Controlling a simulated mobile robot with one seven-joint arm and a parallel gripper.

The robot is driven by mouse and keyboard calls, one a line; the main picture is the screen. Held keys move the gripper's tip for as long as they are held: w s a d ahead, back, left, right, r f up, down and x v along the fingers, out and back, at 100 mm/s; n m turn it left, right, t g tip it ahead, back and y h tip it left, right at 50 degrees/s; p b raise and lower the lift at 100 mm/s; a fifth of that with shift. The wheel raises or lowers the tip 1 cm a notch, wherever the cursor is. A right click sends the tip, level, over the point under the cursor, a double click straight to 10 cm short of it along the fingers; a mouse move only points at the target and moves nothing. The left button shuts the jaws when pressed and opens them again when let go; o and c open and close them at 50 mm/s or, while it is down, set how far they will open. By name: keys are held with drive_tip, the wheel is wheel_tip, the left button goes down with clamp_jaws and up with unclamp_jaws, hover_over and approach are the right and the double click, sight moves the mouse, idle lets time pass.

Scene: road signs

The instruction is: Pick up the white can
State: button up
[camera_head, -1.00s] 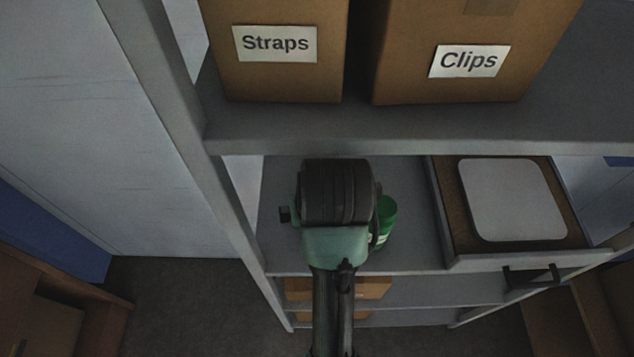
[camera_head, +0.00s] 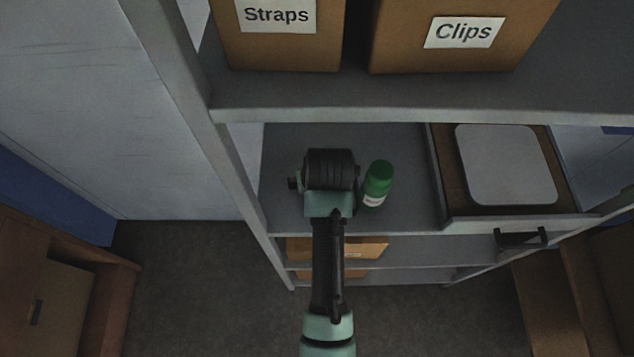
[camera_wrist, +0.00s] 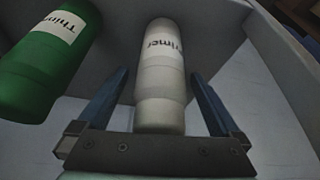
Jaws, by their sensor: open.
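The white can (camera_wrist: 160,80), with a label whose visible letters read like "rimer", stands between the two blue fingers of my gripper (camera_wrist: 158,90) in the wrist view. The fingers are apart, one on each side of the can, with a gap visible on both sides. In the head view the white can is hidden behind my arm and wrist, and the fingers do not show there. My wrist is at the middle shelf, left of the green bottle.
A green bottle (camera_head: 377,184), labelled "Thin..." in the wrist view (camera_wrist: 48,62), stands close to the right of my wrist. The upper shelf (camera_head: 420,105) with boxes "Straps" (camera_head: 285,45) and "Clips" (camera_head: 455,40) hangs above.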

drive_tip(key=shift+x, duration=0.95)
drive_tip(key=shift+w+r, duration=0.1)
drive_tip(key=shift+r, duration=0.05)
clamp_jaws()
